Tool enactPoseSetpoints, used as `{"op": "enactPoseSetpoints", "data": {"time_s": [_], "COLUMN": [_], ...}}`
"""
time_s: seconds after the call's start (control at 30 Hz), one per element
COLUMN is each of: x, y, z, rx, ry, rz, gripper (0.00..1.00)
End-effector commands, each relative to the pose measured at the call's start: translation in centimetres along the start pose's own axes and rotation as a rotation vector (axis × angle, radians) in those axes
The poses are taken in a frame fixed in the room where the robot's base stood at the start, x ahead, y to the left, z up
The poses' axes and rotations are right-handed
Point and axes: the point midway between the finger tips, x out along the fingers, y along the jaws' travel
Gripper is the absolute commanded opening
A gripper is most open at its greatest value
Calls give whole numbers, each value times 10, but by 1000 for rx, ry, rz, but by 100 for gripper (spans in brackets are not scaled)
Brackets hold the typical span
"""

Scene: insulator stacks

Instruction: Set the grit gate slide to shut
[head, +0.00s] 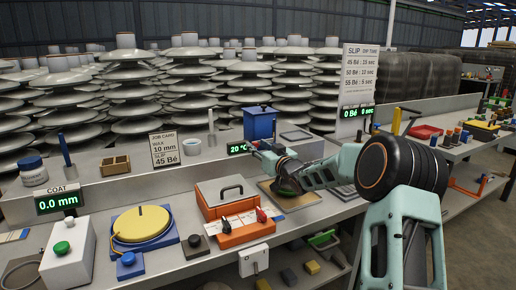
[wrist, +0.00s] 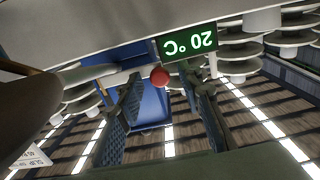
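My gripper (head: 263,150) is at the back of the bench in the head view, in front of a blue box (head: 260,122) and beside the 20 °C display (head: 238,149). In the wrist view, which is upside down, the two fingers of my gripper (wrist: 163,86) are spread apart. A red ball knob (wrist: 159,76) on a pale grey rod shows between the fingertips, with clear gaps on both sides. I cannot tell for sure whether this knob belongs to the grit gate slide. No gate label is readable. The blue box (wrist: 150,108) lies behind the fingers.
An orange-based box (head: 222,198) with a handled lid, a yellow round lid on a blue base (head: 141,224) and a white button box (head: 69,254) stand on the front bench. Stacked insulators (head: 130,90) fill the back. The display (wrist: 187,43) is close to the fingers.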

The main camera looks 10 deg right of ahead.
Motion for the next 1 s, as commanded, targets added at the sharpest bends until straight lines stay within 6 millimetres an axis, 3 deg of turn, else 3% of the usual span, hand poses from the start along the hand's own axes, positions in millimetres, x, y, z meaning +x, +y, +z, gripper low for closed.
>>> {"op": "enactPoseSetpoints", "data": {"time_s": [0.2,0.53,0.83,1.0], "x": [0,0,0,1], "y": [0,0,1,20], "z": [0,0,0,-4], "rx": [0,0,0,1], "ry": [0,-1,-1,-1], "rz": [-1,0,0,3], "gripper": [34,0,0,0]}}
